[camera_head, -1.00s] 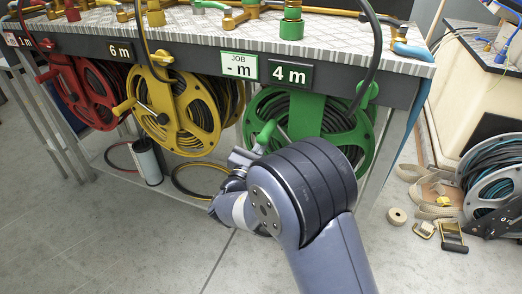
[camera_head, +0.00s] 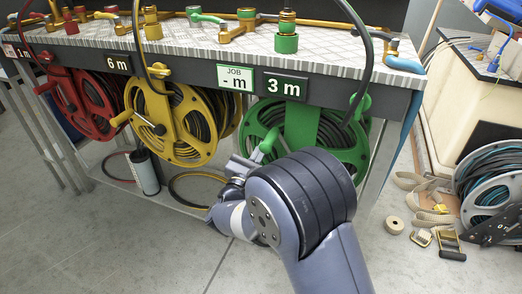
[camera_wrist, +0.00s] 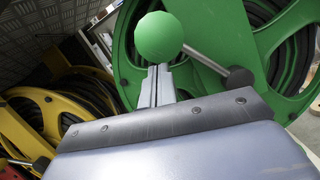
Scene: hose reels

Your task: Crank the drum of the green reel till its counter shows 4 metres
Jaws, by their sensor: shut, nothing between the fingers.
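The green reel (camera_head: 357,153) hangs under the bench at right of centre; it also fills the upper wrist view (camera_wrist: 215,22). Its counter (camera_head: 281,87) reads 3 m. My arm hides the drum's lower part.
A yellow reel (camera_head: 200,153) with a 6 m counter (camera_head: 118,64) and a red reel (camera_head: 103,131) hang to the left. A tape roll (camera_head: 394,225) and a grey reel (camera_head: 497,175) lie at right. The front floor is clear.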

